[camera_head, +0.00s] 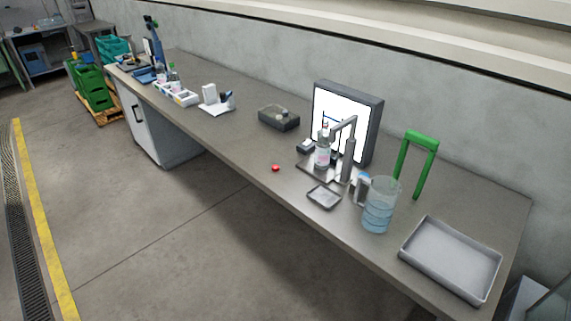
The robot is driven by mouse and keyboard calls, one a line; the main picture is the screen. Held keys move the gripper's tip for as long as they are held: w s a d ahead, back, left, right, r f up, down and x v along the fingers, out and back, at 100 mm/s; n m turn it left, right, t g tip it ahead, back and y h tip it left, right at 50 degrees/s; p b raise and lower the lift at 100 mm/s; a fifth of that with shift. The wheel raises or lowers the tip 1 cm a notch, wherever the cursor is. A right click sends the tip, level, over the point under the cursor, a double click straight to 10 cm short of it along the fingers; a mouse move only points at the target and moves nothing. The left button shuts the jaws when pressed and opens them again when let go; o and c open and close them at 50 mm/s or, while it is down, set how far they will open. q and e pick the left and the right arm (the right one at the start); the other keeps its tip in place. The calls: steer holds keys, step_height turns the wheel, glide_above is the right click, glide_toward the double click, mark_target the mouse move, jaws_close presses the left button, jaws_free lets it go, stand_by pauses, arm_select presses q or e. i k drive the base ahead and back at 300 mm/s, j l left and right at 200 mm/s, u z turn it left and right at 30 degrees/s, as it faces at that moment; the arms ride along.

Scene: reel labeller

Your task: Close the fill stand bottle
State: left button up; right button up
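The fill stand (349,160) is a grey metal post with an arm bent to the left, on a flat base near the middle right of the bench. A small clear bottle (322,157) with a pale label stands upright under its arm. Something reddish shows at the bottle's top, too small to tell whether it is a cap. A small red cap-like piece (276,168) lies on the bench to the left of the stand, near the front edge. Neither of my grippers is in view.
A lit white panel (330,113) stands behind the stand. A shallow dish (324,203), a jug of bluish liquid (378,212), a green frame (402,160) and a grey tray (412,262) crowd the right. A dark box (279,124) sits left; bench around the red piece is clear.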

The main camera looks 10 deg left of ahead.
mark_target(322, 159)
steer(key=i+j+z, duration=0.45)
steer(key=j, duration=0.2)
steer(key=i+j+z, duration=0.25)
steer(key=j, duration=0.15)
steer(key=i+j+z, duration=0.25)
steer(key=j, duration=0.15)
steer(key=k, duration=0.05)
